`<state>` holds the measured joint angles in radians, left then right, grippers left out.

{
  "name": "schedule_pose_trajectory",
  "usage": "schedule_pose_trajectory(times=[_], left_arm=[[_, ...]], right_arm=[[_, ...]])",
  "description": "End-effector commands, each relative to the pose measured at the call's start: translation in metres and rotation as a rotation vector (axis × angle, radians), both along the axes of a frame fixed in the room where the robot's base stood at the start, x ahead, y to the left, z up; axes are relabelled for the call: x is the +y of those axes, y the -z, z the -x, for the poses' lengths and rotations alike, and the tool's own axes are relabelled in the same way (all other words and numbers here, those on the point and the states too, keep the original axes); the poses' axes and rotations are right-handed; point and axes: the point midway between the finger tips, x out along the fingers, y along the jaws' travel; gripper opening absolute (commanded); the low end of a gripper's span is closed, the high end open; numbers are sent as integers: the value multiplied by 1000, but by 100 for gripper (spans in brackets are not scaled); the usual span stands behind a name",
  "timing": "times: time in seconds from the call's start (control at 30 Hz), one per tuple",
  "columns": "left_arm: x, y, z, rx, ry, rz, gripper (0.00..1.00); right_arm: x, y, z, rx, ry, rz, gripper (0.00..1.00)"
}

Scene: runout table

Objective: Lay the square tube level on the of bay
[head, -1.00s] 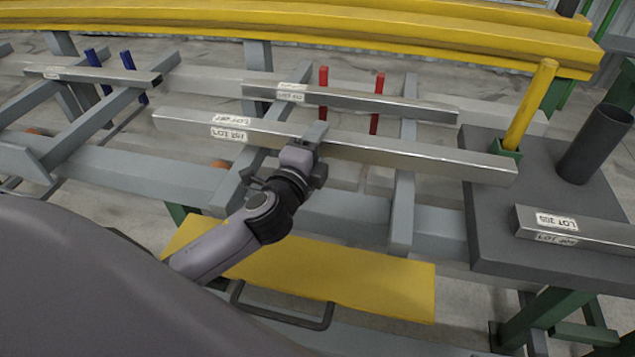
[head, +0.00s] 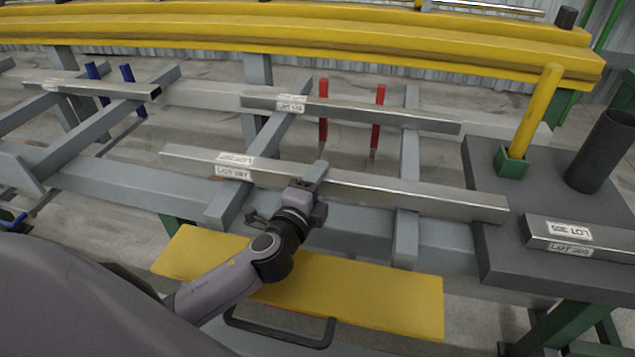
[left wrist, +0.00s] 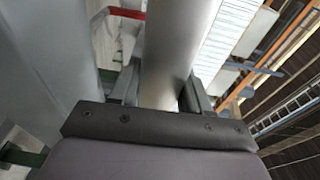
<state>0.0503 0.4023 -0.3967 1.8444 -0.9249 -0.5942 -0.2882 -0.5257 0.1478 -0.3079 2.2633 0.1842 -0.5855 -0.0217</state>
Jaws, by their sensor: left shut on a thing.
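A long silver square tube (head: 420,193) with a white label near its left part lies across the middle of the head view. My left gripper (head: 313,176) is shut on it near mid-length, reaching from the near side. In the left wrist view the tube (left wrist: 175,45) runs between the two fingers (left wrist: 160,92). The tube passes over two grey rack arms (head: 405,240) and looks roughly level; I cannot tell whether it touches them. My right gripper is not in view.
A dark table (head: 500,240) at right holds a short labelled tube (head: 590,243), a dark cylinder (head: 598,150) and a yellow post (head: 535,110) in a green socket. Blue posts (head: 130,85) and another tube (head: 75,88) are at left. Yellow beams (head: 300,35) cross the back.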

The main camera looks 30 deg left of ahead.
Motion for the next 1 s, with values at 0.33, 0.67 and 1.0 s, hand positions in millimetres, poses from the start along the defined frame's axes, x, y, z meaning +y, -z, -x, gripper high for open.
schedule_pose_trajectory(times=[0.33, 0.67, 1.0], left_arm=[[0, 7, -1, -8, 1, -1, 0], [0, 9, 0, 0, 0, 0, 72], [-2, 0, 14, 4, 1, 0, 72]], right_arm=[[5, 7, 0, 9, -9, -34, 43], [6, 3, -1, 5, -10, -36, 43], [-1, -5, -1, -9, 3, 5, 43]])
